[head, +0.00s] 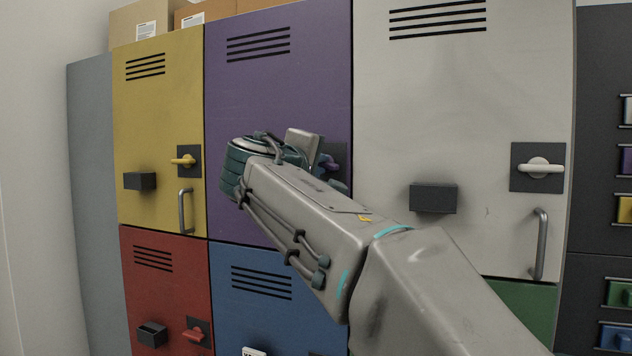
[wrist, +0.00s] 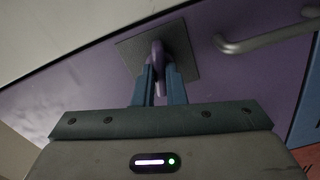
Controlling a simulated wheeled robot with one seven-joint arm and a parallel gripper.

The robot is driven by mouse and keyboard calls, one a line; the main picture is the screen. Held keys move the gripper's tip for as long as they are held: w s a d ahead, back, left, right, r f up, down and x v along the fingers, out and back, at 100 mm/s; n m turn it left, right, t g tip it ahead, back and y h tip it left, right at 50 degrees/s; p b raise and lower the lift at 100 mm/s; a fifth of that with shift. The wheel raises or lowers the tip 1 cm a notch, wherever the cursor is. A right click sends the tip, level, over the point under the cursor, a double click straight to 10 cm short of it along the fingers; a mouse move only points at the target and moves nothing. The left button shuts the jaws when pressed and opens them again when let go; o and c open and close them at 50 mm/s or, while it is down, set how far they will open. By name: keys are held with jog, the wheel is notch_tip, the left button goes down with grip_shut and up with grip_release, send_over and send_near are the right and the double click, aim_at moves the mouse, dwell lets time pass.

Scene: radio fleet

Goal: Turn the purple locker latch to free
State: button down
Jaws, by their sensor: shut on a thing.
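The purple locker (head: 280,90) is in the upper row of the head view, between the yellow and the pale grey lockers. Its dark latch plate (head: 335,158) shows only in part behind my arm. In the wrist view the purple latch (wrist: 157,50) sits on the square dark plate (wrist: 180,48). My gripper (wrist: 159,75) has its two blue-grey fingers on either side of the latch handle and is shut on it. In the head view my wrist and arm hide the gripper and most of the latch. The locker door looks closed.
A metal pull handle (wrist: 265,42) is on the purple door beside the latch plate. The yellow locker (head: 160,100) and pale grey locker (head: 450,90) have their own latches and dark boxes. Red (head: 165,290) and blue (head: 250,310) lockers are below.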

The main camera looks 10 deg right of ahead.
jog(key=m+b, duration=0.3)
jog(key=b, duration=0.1)
jog(key=shift+f+m, duration=0.3)
jog(key=shift+m, duration=0.1)
jog(key=shift+r+m+b, duration=0.2)
jog(key=shift+m+b, duration=2.9)
jog(key=shift+m, duration=2.3)
jog(key=c, duration=1.5)
grip_release()
jog(key=shift+s+a, duration=0.1)
